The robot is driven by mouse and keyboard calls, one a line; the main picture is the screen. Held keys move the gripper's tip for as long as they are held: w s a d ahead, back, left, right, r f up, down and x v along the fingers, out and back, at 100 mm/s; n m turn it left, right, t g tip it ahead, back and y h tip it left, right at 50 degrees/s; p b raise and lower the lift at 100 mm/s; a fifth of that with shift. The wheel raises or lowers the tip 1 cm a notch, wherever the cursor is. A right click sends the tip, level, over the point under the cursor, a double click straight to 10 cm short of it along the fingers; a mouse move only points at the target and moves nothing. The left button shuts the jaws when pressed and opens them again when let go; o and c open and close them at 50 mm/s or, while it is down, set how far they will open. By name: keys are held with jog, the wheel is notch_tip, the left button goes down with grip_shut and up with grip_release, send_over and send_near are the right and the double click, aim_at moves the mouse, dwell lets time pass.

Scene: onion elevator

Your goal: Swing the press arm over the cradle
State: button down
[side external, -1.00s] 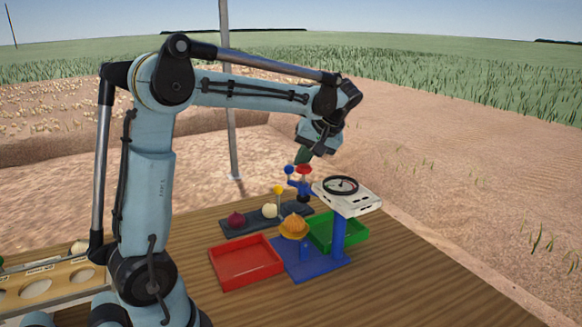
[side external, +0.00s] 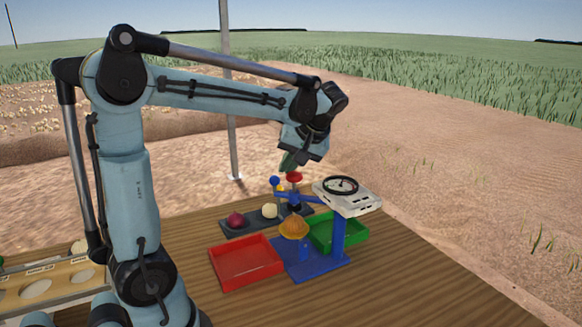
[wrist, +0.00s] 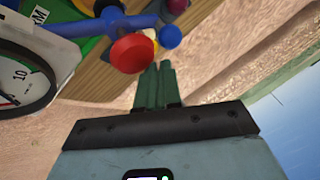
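A blue arm (side external: 306,198) with a red knob (side external: 294,177) and a blue ball (side external: 274,181) stands behind the dial gauge; I take it as the press arm. It also shows in the wrist view (wrist: 85,27), with its red knob (wrist: 133,53) beside my fingertips. My gripper (side external: 287,163) points down near the red knob. In the wrist view its green fingers (wrist: 155,85) lie close together with nothing visible between them. Whether they touch the knob is unclear. A golden onion (side external: 294,228) sits over the blue base (side external: 318,266), hiding most of the cradle.
A white dial gauge (side external: 347,195) stands on a blue post. A red tray (side external: 246,262) is left of the base and a green tray (side external: 349,232) is behind it. A dark rack (side external: 253,224) holds a purple onion (side external: 235,219) and a white one (side external: 269,211). The front table (side external: 400,290) is clear.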

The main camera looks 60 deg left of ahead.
jog(key=shift+s+d+f, duration=0.1)
jog(key=shift+d, duration=0.15)
jog(key=w+d+r, duration=0.1)
jog(key=w+r, duration=0.8)
jog(key=shift+d+r, duration=0.15)
dwell(0.5)
jog(key=s+d+f+m, duration=0.1)
jog(key=d+m, duration=0.1)
jog(key=s+d+f+m+t, duration=0.1)
jog(key=s+m, duration=0.1)
jog(key=s+d+m+t+h, duration=0.1)
jog(key=d+m, duration=0.1)
jog(key=shift+s+d+f, duration=0.2)
jog(key=shift+d+f, duration=0.15)
jog(key=shift+f, duration=0.05)
jog(key=s+d+f+m+t+h, duration=0.5)
jog(key=d+f, duration=0.5)
jog(key=f, duration=0.2)
jog(key=s+m+t, duration=0.1)
jog(key=s+t, duration=0.1)
jog(key=shift+s+d+h, duration=0.3)
jog(key=shift+s+d, duration=0.05)
